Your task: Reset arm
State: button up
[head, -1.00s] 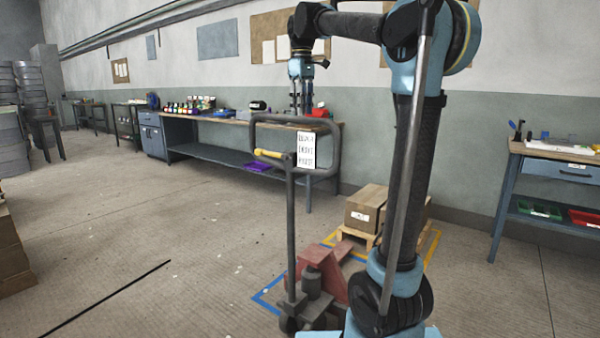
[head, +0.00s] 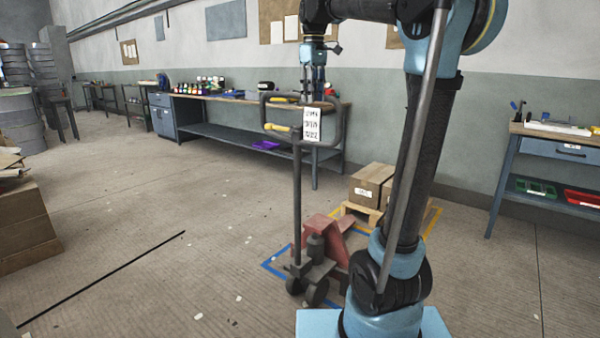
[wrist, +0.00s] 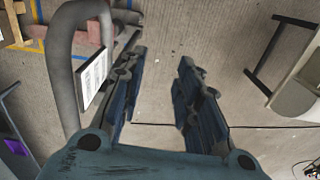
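My gripper (head: 314,92) hangs at the end of my blue and black arm and points down. In the wrist view its two dark blue fingers (wrist: 160,90) stand wide apart with only bare floor showing between them. The gripper is open and empty. In the head view its fingertips are partly hidden at the top of the pallet jack's handle (head: 340,128). In the wrist view the grey handle (wrist: 62,60) is just left of the fingers; I cannot tell whether they touch.
The red pallet jack (head: 325,235) stands beside my arm, with boxes (head: 372,185) on a pallet behind it. A long workbench (head: 245,145) lines the wall. Another bench (head: 560,148) is at right. Stacked boxes (head: 25,225) stand at left. The left middle floor is open.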

jog(key=s+d+f+m, duration=0.3)
jog(key=s+d+f, duration=0.2)
jog(key=s+f, duration=0.4)
jog(key=s+d+f+m+t, duration=0.1)
jog(key=s+d+f+m, duration=0.2)
jog(key=s+f, duration=0.7)
jog(key=s+d+f+m+t, duration=0.1)
jog(key=s+d+f+m, duration=0.2)
jog(key=f, duration=1.6)
jog(key=s+d, duration=0.4)
jog(key=s, duration=0.3)
jog(key=shift+f+m, duration=0.3)
jog(key=shift+f, duration=0.05)
jog(key=shift+w+f, duration=0.2)
jog(key=shift+w, duration=0.2)
